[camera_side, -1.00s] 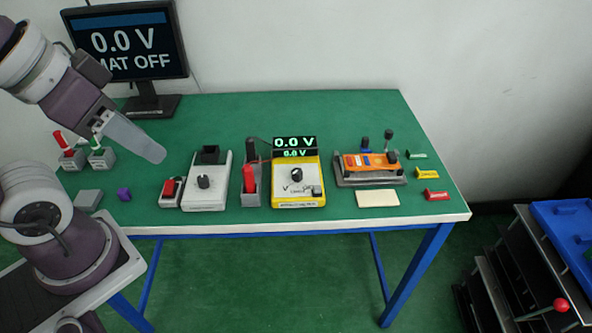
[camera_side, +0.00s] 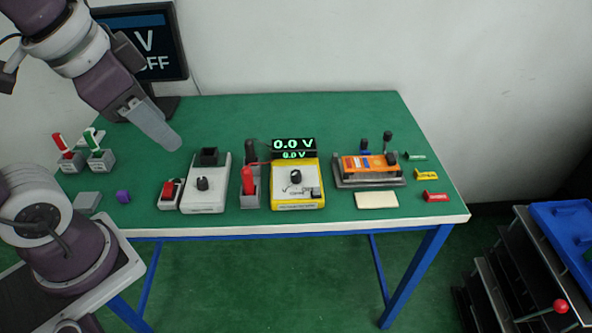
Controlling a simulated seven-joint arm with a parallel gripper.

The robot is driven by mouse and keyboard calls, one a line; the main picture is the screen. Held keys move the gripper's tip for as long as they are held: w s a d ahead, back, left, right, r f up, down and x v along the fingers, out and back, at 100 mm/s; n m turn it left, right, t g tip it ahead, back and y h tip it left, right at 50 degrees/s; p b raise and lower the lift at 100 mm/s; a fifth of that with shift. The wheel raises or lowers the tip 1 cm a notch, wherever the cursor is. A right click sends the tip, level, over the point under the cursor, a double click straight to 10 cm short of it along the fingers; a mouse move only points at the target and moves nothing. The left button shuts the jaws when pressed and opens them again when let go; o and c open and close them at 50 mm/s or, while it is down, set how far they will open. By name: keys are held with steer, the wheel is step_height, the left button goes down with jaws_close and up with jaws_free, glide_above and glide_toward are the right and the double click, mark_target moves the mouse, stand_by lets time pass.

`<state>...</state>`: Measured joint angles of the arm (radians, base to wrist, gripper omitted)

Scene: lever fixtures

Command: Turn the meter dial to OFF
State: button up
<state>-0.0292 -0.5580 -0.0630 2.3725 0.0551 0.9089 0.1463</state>
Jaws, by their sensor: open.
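The yellow meter (camera_side: 299,204) stands on the green table right of its middle front. Its black dial (camera_side: 295,177) sits on the pale face; the pointer's setting is too small to read. The meter's black display (camera_side: 293,148) reads 0.0 V in green. My gripper (camera_side: 172,142) hangs above the left part of the table, well left of the meter and touching nothing. It is seen edge-on as one grey finger shape, and it holds nothing that I can see.
A grey-white box with a black knob (camera_side: 203,184) and a grey holder with red and black probes (camera_side: 248,182) stand between my gripper and the meter. An orange device (camera_side: 368,165) is to the meter's right. A monitor (camera_side: 150,45) stands behind. The back middle of the table is clear.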

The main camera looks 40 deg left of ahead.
steer(key=w+f+m+g, duration=0.2)
steer(key=w+m, duration=0.3)
steer(key=w, duration=0.5)
steer(key=m+g, duration=0.3)
steer(key=m, duration=0.7)
glide_above(297, 173)
steer(key=shift+h, duration=0.3)
steer(key=f, duration=1.5)
steer(key=shift+s+a+f, duration=0.1)
steer(key=shift+s+f, duration=0.1)
steer(key=shift+f, duration=0.15)
steer(key=shift+m, duration=0.3)
step_height(297, 173, down, 7)
steer(key=shift+w, duration=0.15)
steer(key=shift+f, duration=0.5)
jaws_close()
